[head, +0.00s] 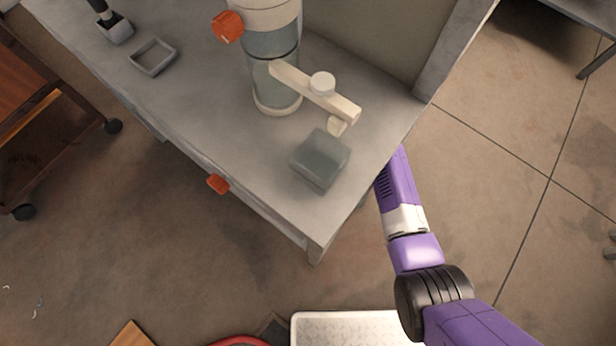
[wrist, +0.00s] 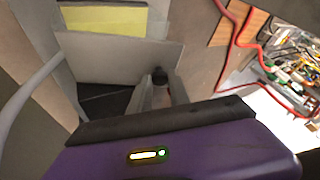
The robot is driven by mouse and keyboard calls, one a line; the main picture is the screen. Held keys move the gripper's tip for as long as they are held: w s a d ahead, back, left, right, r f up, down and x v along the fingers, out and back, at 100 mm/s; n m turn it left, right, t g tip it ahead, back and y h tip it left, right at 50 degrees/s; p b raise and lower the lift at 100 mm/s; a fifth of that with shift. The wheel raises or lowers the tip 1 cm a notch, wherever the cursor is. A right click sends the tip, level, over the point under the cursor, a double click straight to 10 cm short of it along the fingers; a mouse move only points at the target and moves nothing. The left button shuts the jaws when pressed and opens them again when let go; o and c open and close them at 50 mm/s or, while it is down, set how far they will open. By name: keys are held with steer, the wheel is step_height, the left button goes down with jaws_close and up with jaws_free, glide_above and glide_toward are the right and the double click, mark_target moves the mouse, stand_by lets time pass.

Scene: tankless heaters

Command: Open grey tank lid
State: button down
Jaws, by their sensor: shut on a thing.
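In the wrist view, my gripper (wrist: 161,88) has its two pale fingers close around a small dark round knob (wrist: 159,75). A flat grey panel (wrist: 110,57) stands just behind and left of the knob. I cannot tell whether this panel is the grey tank lid or whether the knob belongs to it. In the head view, my purple arm reaches down past the right edge of the bench, and its gripper is hidden there. A grey box-like block (head: 320,159) sits on the bench near its front right corner, apart from my arm.
The grey bench (head: 205,105) carries a heater cylinder (head: 274,50) with a pale arm and an orange knob (head: 228,26). A small open tray (head: 153,57) is on the left. A white textured plate (head: 345,328) lies near my base. Open floor is at right.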

steer(key=shift+w+d, duration=0.1)
steer(key=c, duration=1.2)
jaws_free()
steer(key=shift+c, duration=0.2)
steer(key=shift+o, duration=0.2)
